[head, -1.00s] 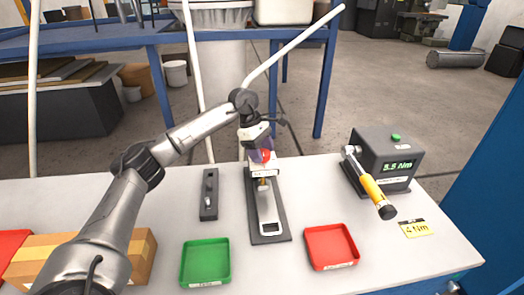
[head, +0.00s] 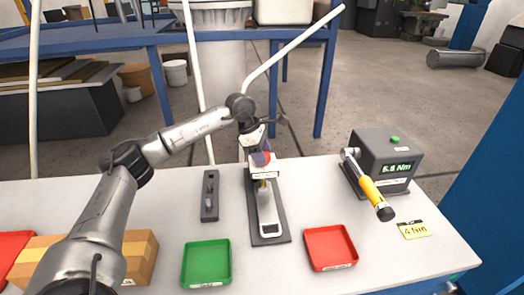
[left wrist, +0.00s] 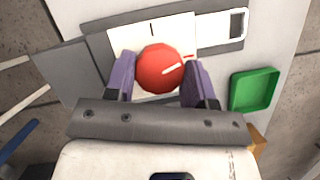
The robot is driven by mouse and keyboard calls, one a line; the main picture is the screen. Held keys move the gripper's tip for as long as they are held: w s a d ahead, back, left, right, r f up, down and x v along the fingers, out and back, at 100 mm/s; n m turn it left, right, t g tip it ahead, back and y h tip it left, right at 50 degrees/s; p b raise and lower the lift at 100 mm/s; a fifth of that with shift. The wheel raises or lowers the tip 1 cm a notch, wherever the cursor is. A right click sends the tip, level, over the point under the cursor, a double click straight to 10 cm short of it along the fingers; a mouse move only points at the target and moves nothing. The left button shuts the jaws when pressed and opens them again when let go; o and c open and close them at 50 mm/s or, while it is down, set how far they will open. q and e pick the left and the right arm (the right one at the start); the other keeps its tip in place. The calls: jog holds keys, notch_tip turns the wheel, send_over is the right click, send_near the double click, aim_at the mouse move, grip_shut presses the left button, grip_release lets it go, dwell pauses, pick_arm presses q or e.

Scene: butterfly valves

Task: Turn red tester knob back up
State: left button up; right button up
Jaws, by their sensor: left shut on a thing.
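The red tester knob (left wrist: 160,68) sits on a white plate (left wrist: 125,42) in the left wrist view. A white line on the knob points to the right in that view; a short black mark is on the plate above the knob. My left gripper (left wrist: 158,80) has its two purple fingers on either side of the knob and is shut on it. In the head view the left gripper (head: 260,150) is over the tester stand (head: 268,212), and the knob (head: 262,157) is mostly hidden by it. My right gripper is in neither view.
A green tray (head: 206,263) and a red tray (head: 330,247) flank the stand's front. A dark box with a digital Nm display (head: 397,168) and a yellow-handled wrench (head: 371,190) stand at right. A cardboard box (head: 140,255) lies at left.

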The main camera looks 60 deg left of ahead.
pick_arm(q)
jog(key=n+y+p, duration=0.1)
jog(key=n, duration=0.2)
jog(key=shift+d+r+n+t, duration=0.1)
jog(key=shift+r+n+t, duration=0.05)
jog(key=shift+n+t, duration=0.25)
jog(key=n+y+p, duration=0.1)
jog(key=n, duration=0.2)
jog(key=shift+t+y, duration=0.3)
jog(key=n+y+p, duration=0.1)
jog(key=n, duration=0.3)
jog(key=shift+d, duration=0.1)
jog(key=shift+n+y, duration=0.7)
jog(key=shift+n, duration=0.9)
jog(key=shift+n, duration=0.3)
jog(key=o, duration=0.9)
